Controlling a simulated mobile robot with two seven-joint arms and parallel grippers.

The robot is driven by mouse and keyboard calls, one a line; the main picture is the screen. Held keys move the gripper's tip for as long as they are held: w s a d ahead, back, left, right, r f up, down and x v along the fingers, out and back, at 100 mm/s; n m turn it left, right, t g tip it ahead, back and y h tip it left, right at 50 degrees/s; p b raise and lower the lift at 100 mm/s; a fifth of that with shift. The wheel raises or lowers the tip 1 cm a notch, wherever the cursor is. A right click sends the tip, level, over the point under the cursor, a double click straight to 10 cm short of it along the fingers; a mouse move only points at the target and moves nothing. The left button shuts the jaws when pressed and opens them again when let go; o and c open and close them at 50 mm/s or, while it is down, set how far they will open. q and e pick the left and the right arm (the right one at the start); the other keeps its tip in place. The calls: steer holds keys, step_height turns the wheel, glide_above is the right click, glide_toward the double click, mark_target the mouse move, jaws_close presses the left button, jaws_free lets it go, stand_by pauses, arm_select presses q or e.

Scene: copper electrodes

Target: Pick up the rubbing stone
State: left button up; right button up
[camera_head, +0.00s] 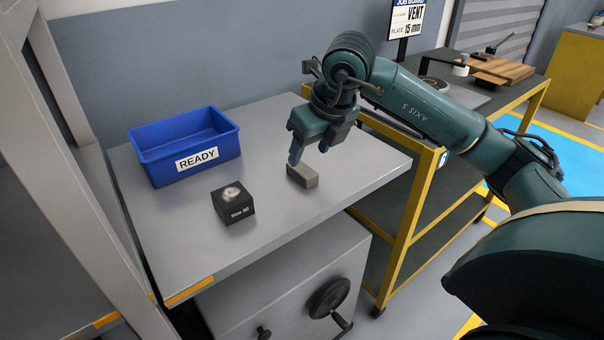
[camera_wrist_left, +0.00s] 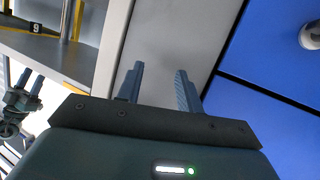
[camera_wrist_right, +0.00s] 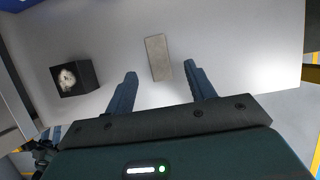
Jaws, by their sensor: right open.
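The rubbing stone, a small grey-brown block (camera_head: 303,176), lies on the grey table top. My right gripper (camera_head: 311,150) is just above it, pointing down, open and empty. In the right wrist view the stone (camera_wrist_right: 158,57) lies ahead of the gap between the open fingers (camera_wrist_right: 158,88), a little beyond the fingertips. The fingers do not appear to touch it.
A blue bin marked READY (camera_head: 185,150) stands at the back left. A yellow-framed cart (camera_head: 408,212) stands right of the table. Bare table top surrounds the stone.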

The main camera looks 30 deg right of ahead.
mark_target(302, 168)
steer(key=x, duration=0.5)
steer(key=shift+a+f, duration=0.1)
steer(key=shift+f, duration=0.05)
steer(key=shift+s, duration=0.1)
steer(key=shift+c, duration=0.3)
steer(key=c, duration=1.1)
